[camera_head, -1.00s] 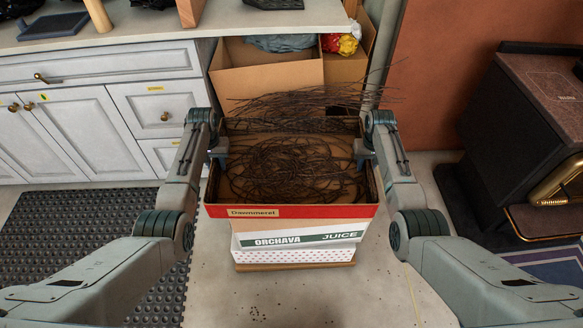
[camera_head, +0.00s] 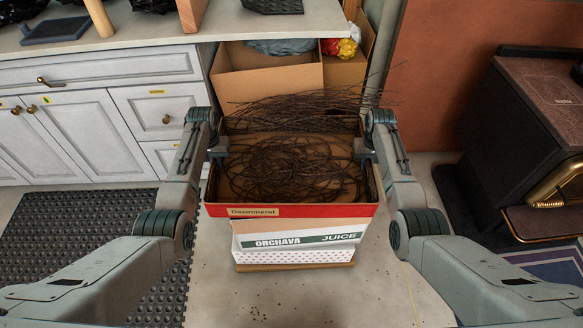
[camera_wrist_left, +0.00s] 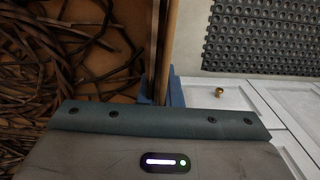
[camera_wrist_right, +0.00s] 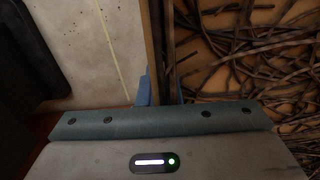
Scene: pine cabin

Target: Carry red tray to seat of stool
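The red tray (camera_head: 320,211) has a red front wall with a tan label and a brown inside. It holds a tangle of dark twigs (camera_head: 285,170). My left gripper (camera_head: 218,152) is at its left wall and my right gripper (camera_head: 364,152) is at its right wall. In the left wrist view the blue fingers (camera_wrist_left: 162,92) sit on both sides of the tray wall. In the right wrist view the fingers (camera_wrist_right: 158,92) do the same. The tray looks level. No stool is seen in any view.
A white juice carton (camera_head: 300,240) shows below the tray's front; I cannot tell if they touch. Open cardboard boxes (camera_head: 265,75) stand behind. A grey cabinet (camera_head: 70,130) is left, a black stove (camera_head: 525,120) right.

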